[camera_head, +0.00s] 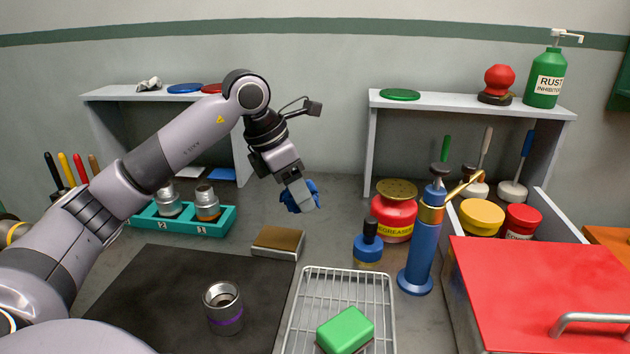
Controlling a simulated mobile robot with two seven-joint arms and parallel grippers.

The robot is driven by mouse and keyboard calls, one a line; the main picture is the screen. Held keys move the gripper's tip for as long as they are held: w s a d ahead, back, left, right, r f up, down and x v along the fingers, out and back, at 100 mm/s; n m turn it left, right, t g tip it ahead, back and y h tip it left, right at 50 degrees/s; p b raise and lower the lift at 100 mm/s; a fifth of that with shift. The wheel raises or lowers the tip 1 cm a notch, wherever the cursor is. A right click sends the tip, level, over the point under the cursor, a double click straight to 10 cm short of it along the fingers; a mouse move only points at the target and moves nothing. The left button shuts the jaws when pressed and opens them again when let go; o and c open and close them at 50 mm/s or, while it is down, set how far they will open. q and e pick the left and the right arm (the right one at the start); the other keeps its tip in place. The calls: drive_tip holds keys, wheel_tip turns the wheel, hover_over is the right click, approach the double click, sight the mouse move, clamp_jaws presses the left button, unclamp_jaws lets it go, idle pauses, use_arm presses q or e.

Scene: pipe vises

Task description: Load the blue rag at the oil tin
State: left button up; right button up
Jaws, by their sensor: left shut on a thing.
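The blue rag (300,197) is a small crumpled bundle at the tip of my left gripper (298,194). The gripper is shut on it and holds it above the bench, near the back wall and left of the red degreaser can. The gripper hides part of the rag. A tall blue can (421,245) with a brass collar and spout stands upright to the right of the rack and looks like the oil tin; its label cannot be read. The rag is well apart from it, to its left. My right gripper is not in view.
A red degreaser can (395,213) and a small blue pot with black top (368,243) stand between. A wire rack (296,315) holds a green block (345,329). A tan block (278,242), dark mat (150,290) and red lid (540,285) are nearby.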

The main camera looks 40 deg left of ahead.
use_arm(q)
drive_tip(key=n, duration=0.2)
hover_over(281, 237)
drive_tip(key=s, duration=0.1)
wheel_tip(281, 237, down, 4)
drive_tip(key=shift+a+f+y+b, duration=0.25)
drive_tip(key=shift+f+y+b, duration=0.15)
drive_tip(key=shift+f+b, duration=0.55)
wheel_tip(281, 237, down, 3)
drive_tip(key=b, duration=0.3)
drive_tip(key=shift+f, duration=0.2)
drive_tip(key=shift+f+b, duration=0.35)
drive_tip(key=shift+b, duration=0.15)
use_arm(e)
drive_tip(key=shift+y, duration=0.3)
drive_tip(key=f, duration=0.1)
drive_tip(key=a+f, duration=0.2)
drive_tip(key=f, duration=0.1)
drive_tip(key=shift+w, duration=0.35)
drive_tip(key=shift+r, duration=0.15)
use_arm(q)
drive_tip(key=shift+f+b, duration=0.35)
drive_tip(key=shift+f, duration=0.2)
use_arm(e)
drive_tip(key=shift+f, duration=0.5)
use_arm(q)
drive_tip(key=shift+f, duration=0.1)
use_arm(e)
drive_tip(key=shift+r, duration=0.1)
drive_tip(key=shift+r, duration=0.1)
